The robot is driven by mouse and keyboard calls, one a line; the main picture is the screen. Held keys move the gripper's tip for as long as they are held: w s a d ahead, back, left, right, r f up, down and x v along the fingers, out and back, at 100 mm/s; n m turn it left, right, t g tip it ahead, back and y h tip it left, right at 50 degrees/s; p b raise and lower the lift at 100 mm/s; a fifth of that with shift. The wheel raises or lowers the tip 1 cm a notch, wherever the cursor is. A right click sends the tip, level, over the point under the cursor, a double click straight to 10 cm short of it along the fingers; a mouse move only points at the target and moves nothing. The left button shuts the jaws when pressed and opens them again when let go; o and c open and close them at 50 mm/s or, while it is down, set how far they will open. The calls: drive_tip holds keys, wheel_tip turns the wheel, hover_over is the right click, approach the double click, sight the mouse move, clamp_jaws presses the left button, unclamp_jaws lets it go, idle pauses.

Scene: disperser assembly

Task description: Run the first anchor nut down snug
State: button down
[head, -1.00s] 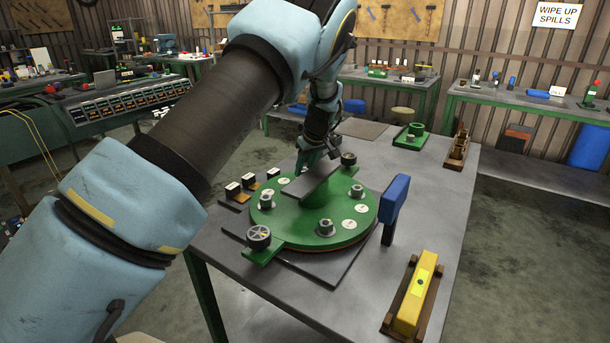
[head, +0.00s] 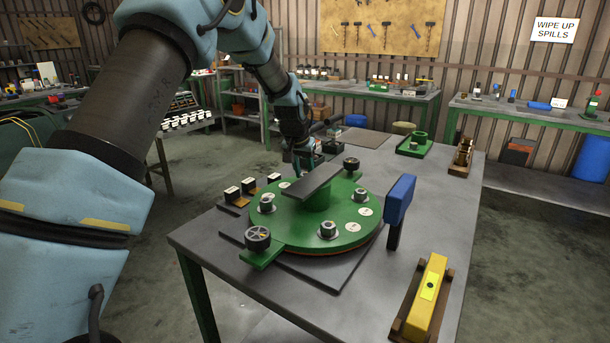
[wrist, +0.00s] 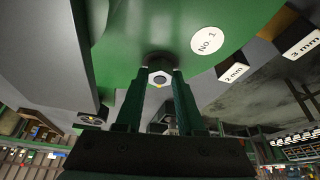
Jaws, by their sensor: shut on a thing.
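The green round disperser plate (head: 345,238) lies on the bench. It has a raised hub with a dark flat bar (head: 313,181) across it. My gripper (wrist: 162,74) is at the far side of the plate, its tip partly hidden behind the bar in the head view. In the wrist view its two fingers are shut on a hex nut (wrist: 158,77), on a bolt at the plate, beside the round "No. 1" label (wrist: 206,41). Other nuts stand on the plate at the left (head: 267,204), front (head: 328,230) and right (head: 360,195). Whether the gripped nut touches the plate is unclear.
A blue-headed upright tool (head: 398,202) stands right of the plate, and a yellow block (head: 427,298) sits in a wooden cradle in front. Labelled spacer blocks (head: 248,187) line the left. Black knobs (head: 258,238) project from the plate's edge. The bench's right side has free room.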

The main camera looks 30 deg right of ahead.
drive_tip(key=shift+w+m+g+h, duration=0.1)
drive_tip(key=shift+m+g+h, duration=0.2)
drive_tip(key=shift+m, duration=0.8)
drive_tip(key=shift+m+g+h, duration=0.2)
drive_tip(key=shift+m+g, duration=0.2)
drive_tip(key=shift+m, duration=0.7)
drive_tip(key=c, duration=0.5)
unclamp_jaws()
drive_tip(key=shift+a+r, duration=0.1)
drive_tip(key=shift+r, duration=0.05)
drive_tip(key=b+v, duration=0.2)
drive_tip(key=v, duration=0.8)
drive_tip(key=shift+r, duration=0.25)
drive_tip(key=shift+a, duration=0.1)
